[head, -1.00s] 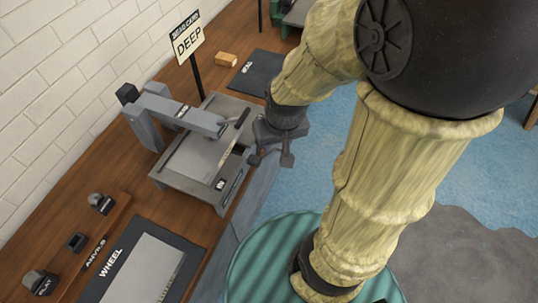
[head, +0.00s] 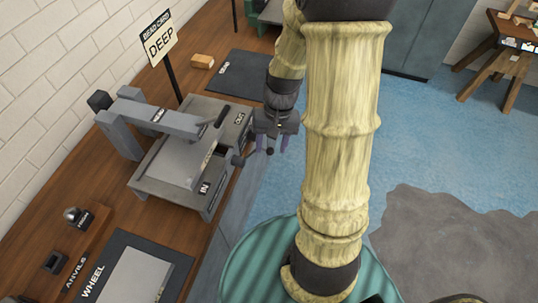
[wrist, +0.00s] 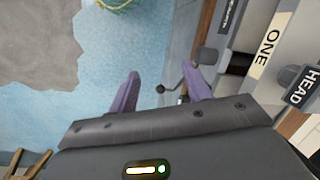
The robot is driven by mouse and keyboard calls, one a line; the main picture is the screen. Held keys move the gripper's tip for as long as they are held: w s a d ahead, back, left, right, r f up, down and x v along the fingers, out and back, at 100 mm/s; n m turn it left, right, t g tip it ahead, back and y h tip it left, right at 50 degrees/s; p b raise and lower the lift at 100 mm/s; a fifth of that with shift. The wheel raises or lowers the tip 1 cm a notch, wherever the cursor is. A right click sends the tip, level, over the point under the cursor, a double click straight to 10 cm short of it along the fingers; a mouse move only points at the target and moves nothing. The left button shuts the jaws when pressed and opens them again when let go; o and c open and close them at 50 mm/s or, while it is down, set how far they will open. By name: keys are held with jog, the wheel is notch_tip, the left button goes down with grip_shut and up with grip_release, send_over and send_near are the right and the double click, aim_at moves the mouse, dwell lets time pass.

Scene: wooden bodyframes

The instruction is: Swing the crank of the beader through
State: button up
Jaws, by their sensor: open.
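The beader (head: 168,163) is a grey machine on the wooden bench in the head view, with a head arm (head: 150,117) over its bed and a dark lever (head: 221,116) at the arm's end. Part of the crank is hidden behind a finger.
A sign (head: 157,38) reading DEEP stands behind the beader. A dark mat (head: 236,76) and a small wooden block (head: 203,61) lie beyond it. A WHEEL mat (head: 120,250) and anvils (head: 73,215) are nearer.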

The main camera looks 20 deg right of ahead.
jog(key=w+d+f+m+y+b, duration=0.2)
jog(key=d+f+m+y+b, duration=0.15)
jog(key=f, duration=0.35)
jog(key=w+d+f+m+y+b, duration=0.25)
jog(key=d+f+y, duration=0.25)
jog(key=f, duration=0.3)
jog(key=m+t+y+b, duration=0.4)
jog(key=m+t+y, duration=0.2)
jog(key=t, duration=0.3)
send_near(270, 151)
jog(key=w+f+v, duration=0.1)
jog(key=v, duration=0.7)
jog(key=shift+s+a+r+h, duration=0.1)
jog(key=shift+s+h, duration=0.05)
jog(key=shift+h, duration=0.1)
jog(key=shift+a, duration=0.1)
jog(key=p+x, duration=0.2)
jog(key=x, duration=1.5)
jog(key=shift+a, duration=0.1)
grip_shut()
